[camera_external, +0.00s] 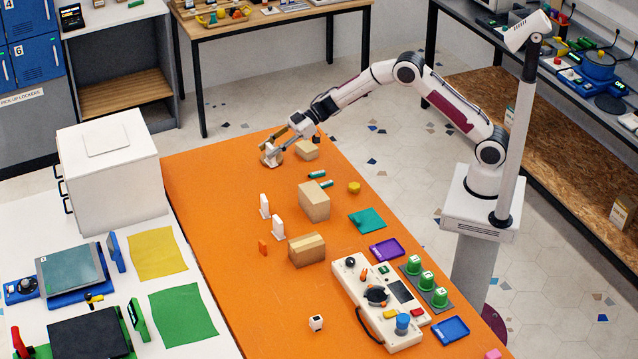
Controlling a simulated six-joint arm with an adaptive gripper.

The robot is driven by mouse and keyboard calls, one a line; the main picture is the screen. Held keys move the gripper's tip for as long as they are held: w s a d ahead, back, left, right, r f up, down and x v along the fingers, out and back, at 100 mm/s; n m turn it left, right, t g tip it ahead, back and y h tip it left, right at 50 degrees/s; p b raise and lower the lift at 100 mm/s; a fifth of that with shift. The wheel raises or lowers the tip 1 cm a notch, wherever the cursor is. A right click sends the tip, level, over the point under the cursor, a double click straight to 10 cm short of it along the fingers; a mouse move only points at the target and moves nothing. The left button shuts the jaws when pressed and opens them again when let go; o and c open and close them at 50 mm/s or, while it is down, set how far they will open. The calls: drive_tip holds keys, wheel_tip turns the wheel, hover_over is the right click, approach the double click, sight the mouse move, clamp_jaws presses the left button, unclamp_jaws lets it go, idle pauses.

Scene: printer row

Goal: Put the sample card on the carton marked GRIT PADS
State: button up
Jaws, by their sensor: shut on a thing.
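My gripper (271,154) is at the far end of the orange table, shut on a small pale thing (270,160). It is too small and partly covered to tell whether this is the sample card. Three tan cartons stand in a row: a far one (307,150) just right of my gripper, a middle one (314,201) and a near one (307,249). No marking is legible on any of them, so I cannot tell which is GRIT PADS. Two upright white pieces (264,206) (278,227) stand left of the middle and near cartons.
A white cabinet (105,170) stands left. The table's left strip is mostly clear.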

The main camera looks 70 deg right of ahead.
drive_tip(key=s+a+r+n+g+y, duration=0.1)
drive_tip(key=s+a+r, duration=0.2)
drive_tip(key=s+r, duration=0.4)
drive_tip(key=n+g+y, duration=0.1)
drive_tip(key=n+g, duration=0.2)
hover_over(314, 192)
drive_tip(key=shift+m+t, duration=0.3)
wheel_tip(314, 192, down, 6)
drive_tip(key=shift+f, duration=0.2)
idle(0.3)
drive_tip(key=shift+f, duration=1.8)
drive_tip(key=shift+f, duration=0.15)
